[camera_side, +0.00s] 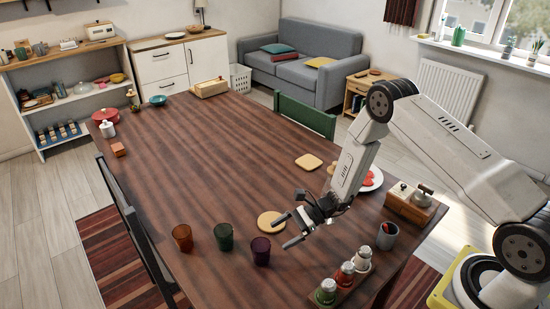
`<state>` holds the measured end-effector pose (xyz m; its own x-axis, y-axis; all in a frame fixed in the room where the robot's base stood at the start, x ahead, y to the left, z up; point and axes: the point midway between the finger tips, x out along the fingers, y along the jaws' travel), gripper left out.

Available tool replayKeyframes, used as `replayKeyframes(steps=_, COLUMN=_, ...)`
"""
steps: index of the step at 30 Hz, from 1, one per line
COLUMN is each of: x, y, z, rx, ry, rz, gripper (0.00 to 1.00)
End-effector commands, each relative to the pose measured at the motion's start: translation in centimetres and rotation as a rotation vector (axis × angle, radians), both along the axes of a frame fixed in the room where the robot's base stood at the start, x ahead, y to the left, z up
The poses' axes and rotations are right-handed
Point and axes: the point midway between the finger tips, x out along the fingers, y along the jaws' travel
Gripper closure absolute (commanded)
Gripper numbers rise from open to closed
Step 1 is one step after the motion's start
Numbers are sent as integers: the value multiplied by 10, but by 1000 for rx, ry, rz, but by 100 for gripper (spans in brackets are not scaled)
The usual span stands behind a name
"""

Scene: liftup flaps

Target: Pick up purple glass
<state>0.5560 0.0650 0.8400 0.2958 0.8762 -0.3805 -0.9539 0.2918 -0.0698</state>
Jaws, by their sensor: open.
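The purple glass (261,250) is a dark purple tumbler standing upright on the wooden table, near its front edge. It is the rightmost of three glasses in a row. The green glass (224,237) stands just left of it, and the amber-brown glass (183,238) stands further left. My gripper (281,231) is open and empty, its two fingers pointing left. It is to the right of the purple glass and looks apart from it; its exact height above the table is hard to tell.
A round tan coaster (271,222) lies behind the purple glass, close to my fingers. A tray of bottles (343,284) stands at the front right, with a grey cup (387,236) and a wooden box (413,206) beyond. The table's middle (210,150) is clear.

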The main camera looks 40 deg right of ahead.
Motion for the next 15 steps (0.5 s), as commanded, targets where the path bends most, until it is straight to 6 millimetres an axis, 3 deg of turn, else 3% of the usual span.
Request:
replayKeyframes(steps=7, x=5, y=18, z=-8, rx=-1, ry=1, rz=4, gripper=0)
replayKeyframes(steps=15, x=7, y=22, z=-9, rx=-1, ry=1, rz=3, gripper=0)
